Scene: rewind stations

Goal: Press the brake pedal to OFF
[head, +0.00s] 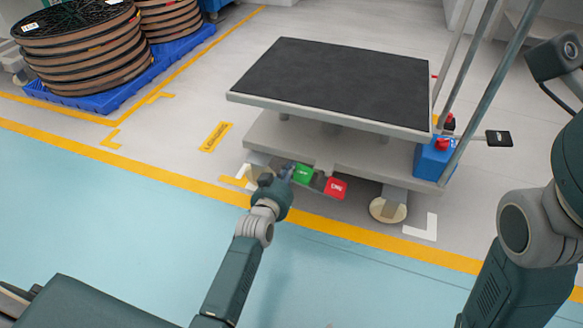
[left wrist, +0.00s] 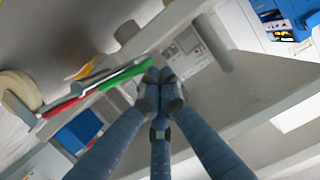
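A lift cart (head: 330,85) with a black top stands beyond the yellow floor line. Low on its near side are a green pedal (head: 303,174) and a red pedal (head: 335,188). Their white lettering is too small to read surely. My left gripper (head: 286,173) is at the left edge of the green pedal. In the left wrist view its fingertips (left wrist: 160,78) are together and empty, close to the end of the green pedal (left wrist: 125,75). I cannot tell whether they touch. The red pedal (left wrist: 62,107) lies farther left there. My right gripper is not in view.
A blue box with a red button (head: 436,157) sits at the cart's right end by the handle posts. Caster wheels (head: 388,210) stand beside the pedals. Cable reels (head: 80,45) on a blue pallet (head: 125,88) stand back left. The blue-green floor (head: 110,215) in front is clear.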

